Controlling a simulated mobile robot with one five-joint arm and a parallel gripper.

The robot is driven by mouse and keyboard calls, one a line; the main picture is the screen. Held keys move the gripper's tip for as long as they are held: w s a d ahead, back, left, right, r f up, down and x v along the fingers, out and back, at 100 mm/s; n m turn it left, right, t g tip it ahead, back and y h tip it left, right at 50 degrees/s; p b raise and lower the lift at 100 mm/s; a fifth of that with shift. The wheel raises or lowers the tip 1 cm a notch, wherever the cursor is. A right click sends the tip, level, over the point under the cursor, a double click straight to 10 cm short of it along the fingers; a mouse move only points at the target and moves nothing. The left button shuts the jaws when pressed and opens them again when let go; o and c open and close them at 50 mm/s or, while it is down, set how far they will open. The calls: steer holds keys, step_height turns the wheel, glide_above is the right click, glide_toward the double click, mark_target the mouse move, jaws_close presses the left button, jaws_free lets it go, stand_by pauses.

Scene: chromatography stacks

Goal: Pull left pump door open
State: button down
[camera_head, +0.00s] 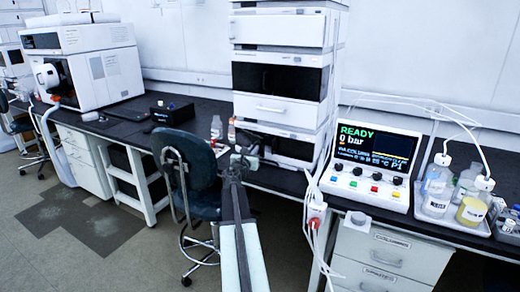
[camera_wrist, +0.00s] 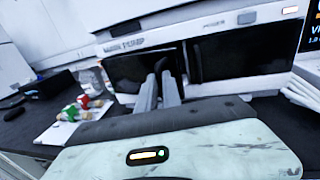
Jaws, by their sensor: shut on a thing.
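The pump is the lowest module of the white stack (camera_head: 275,134), with a dark front in the head view. In the wrist view, its front shows a dark left door (camera_wrist: 128,70) and a dark right panel (camera_wrist: 240,55), with a light strip above them. My gripper (camera_head: 240,158) is at the left side of this module's front. In the wrist view my gripper (camera_wrist: 159,84) has its fingers close together over the right part of the left door, shut on its edge. The exact grip is hidden behind the fingers. How far the door stands open cannot be told.
A blue chair (camera_head: 186,165) is left of my arm. A control unit (camera_head: 372,160) stands right, with tubing (camera_head: 316,195) hanging before it.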

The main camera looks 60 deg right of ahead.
steer(key=w+a, duration=0.5)
steer(key=shift+w, duration=0.3)
steer(key=shift+r, duration=0.1)
steer(key=c, duration=1.5)
jaws_free()
steer(key=shift+s, duration=0.1)
steer(key=v, duration=0.7)
steer(key=shift+a, duration=0.35)
steer(key=shift+c, duration=0.4)
